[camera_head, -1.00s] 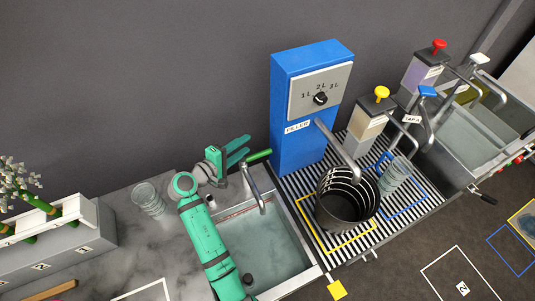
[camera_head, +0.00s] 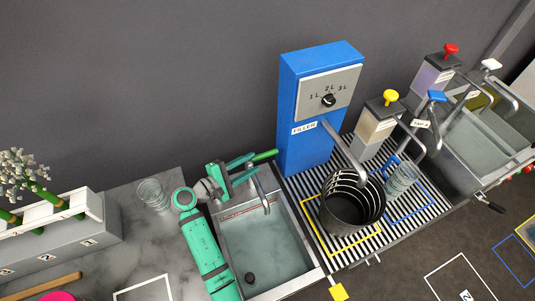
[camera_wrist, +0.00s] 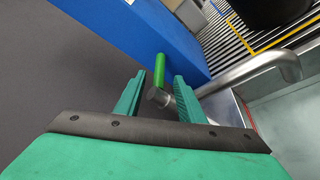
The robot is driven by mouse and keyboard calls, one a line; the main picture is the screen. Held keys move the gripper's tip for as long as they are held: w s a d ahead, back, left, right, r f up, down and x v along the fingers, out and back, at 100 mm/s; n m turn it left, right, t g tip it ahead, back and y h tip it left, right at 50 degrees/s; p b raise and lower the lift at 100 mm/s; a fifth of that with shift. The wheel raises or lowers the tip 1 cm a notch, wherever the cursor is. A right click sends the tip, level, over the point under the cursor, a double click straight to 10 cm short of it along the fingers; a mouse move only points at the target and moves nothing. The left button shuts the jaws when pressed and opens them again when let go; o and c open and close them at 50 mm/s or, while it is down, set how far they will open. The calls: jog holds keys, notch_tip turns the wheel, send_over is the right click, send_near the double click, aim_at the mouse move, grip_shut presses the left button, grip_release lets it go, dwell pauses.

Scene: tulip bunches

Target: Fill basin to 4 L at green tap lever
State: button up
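The basin (camera_head: 229,229) is a metal sink holding some water, with a red line near its back rim and a dark round drain or plug on its floor. A metal tap (camera_head: 262,192) arches over its back edge. The green tap lever (camera_head: 264,155) points right toward the blue filler; it also shows in the wrist view (camera_wrist: 159,70). My gripper (camera_head: 245,165) is behind the tap. In the wrist view its green fingers (camera_wrist: 155,88) are apart, with the lever and its metal hub between them. Contact with either finger cannot be made out.
A blue filler (camera_head: 300,150) with a dial stands right of the tap. A dark ribbed bucket (camera_head: 352,220) sits on the striped drain grate (camera_head: 322,252) under its spout. A clear glass (camera_head: 152,194) stands left of my arm.

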aim_at(262, 157)
jog(key=x, duration=0.9)
grip_shut()
